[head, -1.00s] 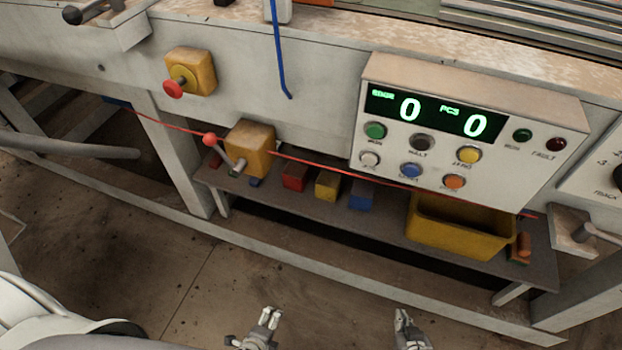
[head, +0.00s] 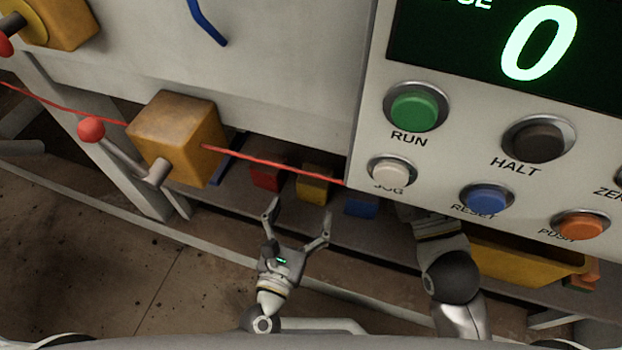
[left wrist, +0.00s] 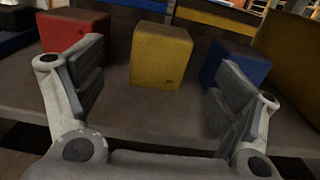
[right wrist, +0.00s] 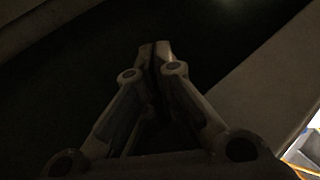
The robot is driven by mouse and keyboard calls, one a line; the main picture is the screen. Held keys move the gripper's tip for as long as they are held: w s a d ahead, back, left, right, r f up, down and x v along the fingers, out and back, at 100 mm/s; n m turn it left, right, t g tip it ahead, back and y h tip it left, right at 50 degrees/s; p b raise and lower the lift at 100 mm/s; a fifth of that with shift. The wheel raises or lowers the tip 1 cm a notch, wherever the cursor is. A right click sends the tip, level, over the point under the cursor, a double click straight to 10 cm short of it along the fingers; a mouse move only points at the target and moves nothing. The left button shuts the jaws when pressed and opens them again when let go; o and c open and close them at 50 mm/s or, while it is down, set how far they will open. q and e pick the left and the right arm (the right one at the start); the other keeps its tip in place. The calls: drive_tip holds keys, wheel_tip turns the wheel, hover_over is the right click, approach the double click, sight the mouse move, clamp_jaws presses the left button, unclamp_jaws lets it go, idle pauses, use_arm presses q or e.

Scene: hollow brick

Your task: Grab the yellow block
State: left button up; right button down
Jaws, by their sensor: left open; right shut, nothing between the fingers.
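The yellow block (head: 313,186) stands on the low shelf under the machine, between a red block (head: 267,178) and a blue block (head: 361,204). In the left wrist view the yellow block (left wrist: 160,55) is ahead, between and beyond the open fingers, with nothing touching it. My left gripper (head: 301,222) is open and empty in front of the shelf. My right arm reaches in under the control panel, and its gripper is hidden in the head view. In the right wrist view my right gripper (right wrist: 154,50) is shut and empty in a dark space.
A red cord (head: 270,163) runs above the shelf from a yellow box (head: 180,135) with a lever. The control panel (head: 450,170) overhangs the shelf on the right. A yellow bin (head: 530,255) stands further right. The shelf's front edge is below the blocks.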

sight(315, 180)
use_arm(q)
drive_tip(key=x, duration=0.9)
drive_tip(key=shift+d, duration=0.15)
drive_tip(key=shift+c, duration=0.4)
drive_tip(key=shift+r, duration=0.1)
drive_tip(key=c, duration=1.2)
